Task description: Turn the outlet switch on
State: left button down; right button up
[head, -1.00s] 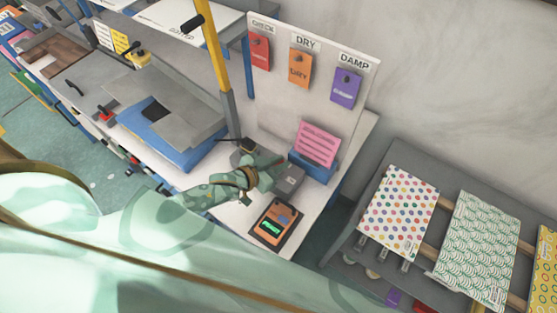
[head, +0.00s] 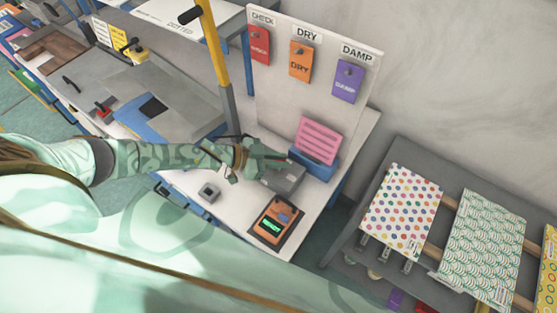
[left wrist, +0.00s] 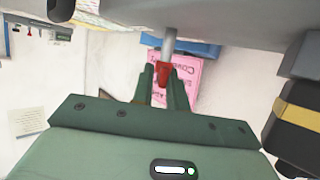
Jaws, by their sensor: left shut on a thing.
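My left gripper (head: 281,158) reaches in over a grey box (head: 284,179) on the white bench. In the left wrist view my left gripper (left wrist: 164,76) has its two green fingers closed on a red tip (left wrist: 163,72) at the end of a grey rod (left wrist: 169,46). The rod runs up to a grey surface at the top of that view. I take this red-tipped lever to be the outlet switch, but no label on it can be read. In the head view the fingers hide the lever. My right gripper is out of view.
A pink card (head: 318,140) stands in a blue holder (head: 314,165) just beyond the grey box. An orange meter (head: 275,223) and a small grey block (head: 209,192) lie nearer. A yellow and grey post (head: 216,55) stands behind the arm. Tags hang on the upright board (head: 322,88).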

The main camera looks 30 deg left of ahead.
pick_arm(q)
jog(key=shift+s+f, duration=0.1)
jog(key=shift+f, duration=0.05)
jog(key=c, duration=1.6)
grip_release()
jog(key=shift+o, duration=0.2)
jog(key=v, duration=1.6)
jog(key=shift+a, duration=0.15)
jog(key=shift+o, duration=0.9)
